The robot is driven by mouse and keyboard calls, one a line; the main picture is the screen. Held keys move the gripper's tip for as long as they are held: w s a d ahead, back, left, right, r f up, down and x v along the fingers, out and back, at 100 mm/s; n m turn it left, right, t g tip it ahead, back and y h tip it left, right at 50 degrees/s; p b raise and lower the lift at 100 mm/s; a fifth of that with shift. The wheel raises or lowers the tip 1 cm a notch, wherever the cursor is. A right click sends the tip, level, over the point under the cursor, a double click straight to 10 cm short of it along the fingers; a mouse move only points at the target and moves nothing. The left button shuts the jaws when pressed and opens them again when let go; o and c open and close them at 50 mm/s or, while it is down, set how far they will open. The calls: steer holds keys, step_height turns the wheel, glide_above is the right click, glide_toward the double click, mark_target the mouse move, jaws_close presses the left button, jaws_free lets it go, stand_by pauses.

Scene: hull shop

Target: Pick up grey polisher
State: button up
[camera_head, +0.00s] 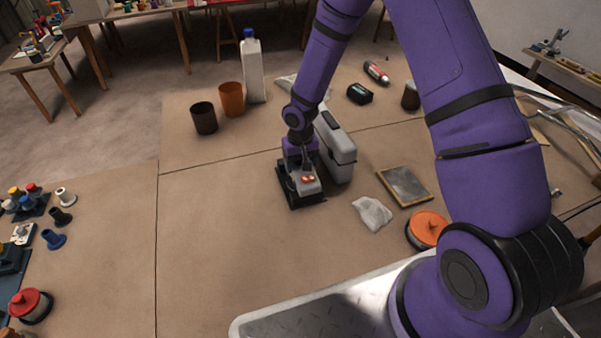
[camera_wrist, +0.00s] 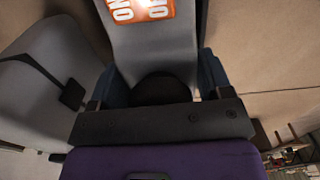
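The grey polisher (camera_head: 306,185) has a grey body with orange marks and sits on a black base or mat on the workbench. In the wrist view its grey body (camera_wrist: 158,45) fills the top middle, with an orange ON/OFF label. My gripper (camera_head: 301,165) points down at the polisher from above. In the wrist view my gripper (camera_wrist: 158,85) has one finger on each side of the grey body, with no clear gap. I cannot tell whether the fingers press on it. The polisher's underside is hidden.
A grey case (camera_head: 336,150) stands close on the right of the polisher. Behind are a white bottle (camera_head: 252,70), an orange cup (camera_head: 231,99) and a dark cup (camera_head: 204,117). A crumpled cloth (camera_head: 372,213) and a framed panel (camera_head: 404,186) lie right.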

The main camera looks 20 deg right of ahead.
steer(key=c, duration=1)
steer(key=shift+r, duration=0.15)
step_height(320, 180, up, 10)
steer(key=shift+f, duration=0.1)
steer(key=o, duration=0.8)
steer(key=shift+c, duration=0.9)
